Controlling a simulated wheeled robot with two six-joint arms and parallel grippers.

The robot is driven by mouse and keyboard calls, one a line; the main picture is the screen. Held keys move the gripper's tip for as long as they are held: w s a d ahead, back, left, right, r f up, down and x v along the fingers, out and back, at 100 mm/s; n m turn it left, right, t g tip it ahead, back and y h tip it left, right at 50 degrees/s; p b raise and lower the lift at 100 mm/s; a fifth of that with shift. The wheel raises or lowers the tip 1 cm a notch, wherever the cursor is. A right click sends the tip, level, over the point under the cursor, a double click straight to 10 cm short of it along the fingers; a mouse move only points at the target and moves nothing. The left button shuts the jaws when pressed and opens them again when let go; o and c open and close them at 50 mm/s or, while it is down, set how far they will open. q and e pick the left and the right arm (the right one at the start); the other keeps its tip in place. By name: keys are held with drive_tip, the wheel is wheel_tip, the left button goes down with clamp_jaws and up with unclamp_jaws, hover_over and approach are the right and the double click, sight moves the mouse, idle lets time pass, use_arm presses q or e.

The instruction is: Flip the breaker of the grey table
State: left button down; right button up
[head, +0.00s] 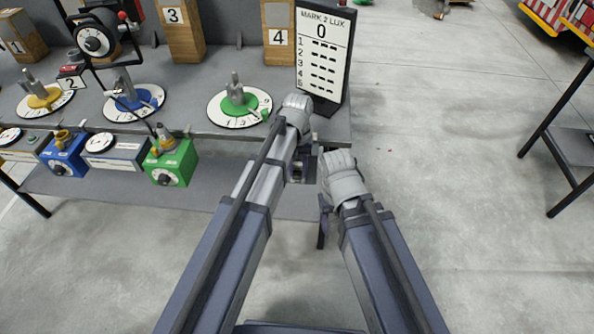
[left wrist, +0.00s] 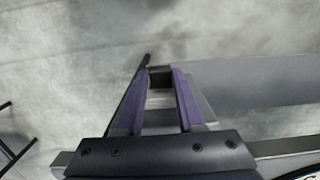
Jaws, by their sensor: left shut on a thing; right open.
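The grey table (head: 235,138) stands at the left, and its right end lies under my left arm. A dark box-like part (head: 301,165), perhaps the breaker, shows at that end below the tabletop, largely hidden by my arm. My left gripper (head: 296,172) is at this part. In the left wrist view, the purple fingers of my left gripper (left wrist: 160,85) are shut on a small dark block (left wrist: 160,75), perhaps the breaker's handle. My right gripper (head: 325,208) is open, low and just right of the table's end, and seems empty.
On the table stand a dark score board (head: 323,55) reading 0, numbered wooden blocks (head: 278,35) and round dials (head: 240,107). Coloured boxes (head: 172,163) sit on the shelf below. A dark-legged stand (head: 575,150) is at the right. Clear floor lies between.

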sight(297, 174)
use_arm(q)
drive_tip(key=shift+w, duration=0.1)
drive_tip(key=c, duration=0.5)
unclamp_jaws()
drive_tip(key=r+p, duration=0.7)
drive_tip(key=shift+w+r+p, duration=0.4)
drive_tip(key=s+m, duration=0.1)
drive_tip(key=s, duration=0.5)
drive_tip(key=s+m, duration=0.1)
drive_tip(key=s, duration=0.5)
drive_tip(key=s+m+y, duration=0.1)
drive_tip(key=s, duration=0.5)
drive_tip(key=shift+m+t, duration=0.4)
